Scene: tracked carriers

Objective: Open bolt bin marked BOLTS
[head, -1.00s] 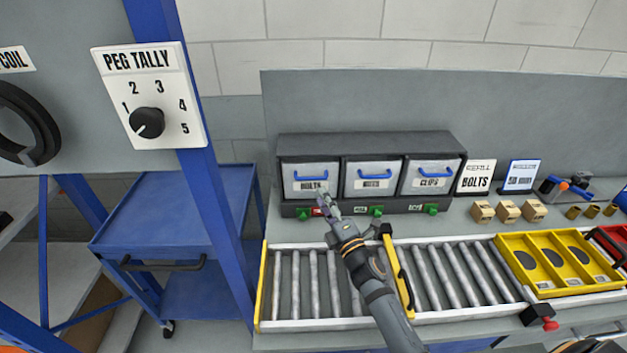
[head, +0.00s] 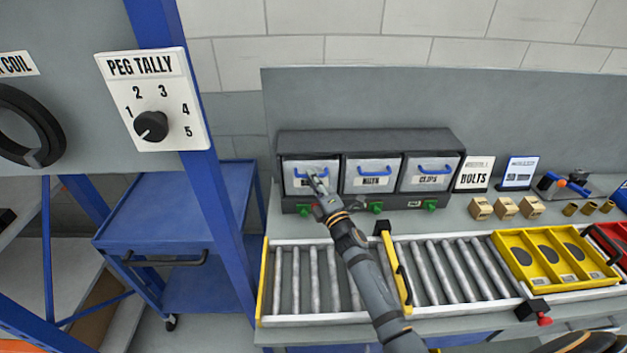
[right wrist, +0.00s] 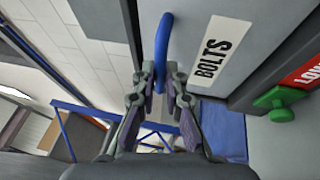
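The bolt bin (head: 298,185) is the leftmost of three grey-fronted bins in a dark cabinet, and its front is shut. Its blue handle (right wrist: 164,45) and BOLTS label (right wrist: 221,55) show large in the right wrist view. My right gripper (head: 318,176) is at this bin's front in the head view, covering part of the handle and label. In the right wrist view its fingers (right wrist: 160,72) are slightly apart, one on each side of the handle; firm contact is not visible. My left gripper is not in view.
A green knob (right wrist: 281,103) sits beside a red label below the bin. The roller conveyor (head: 300,285) with a yellow gate bar (head: 397,272) lies in front of the cabinet. Blocks (head: 507,208) and a yellow tray (head: 512,243) are to the right. A blue cart (head: 180,205) stands left.

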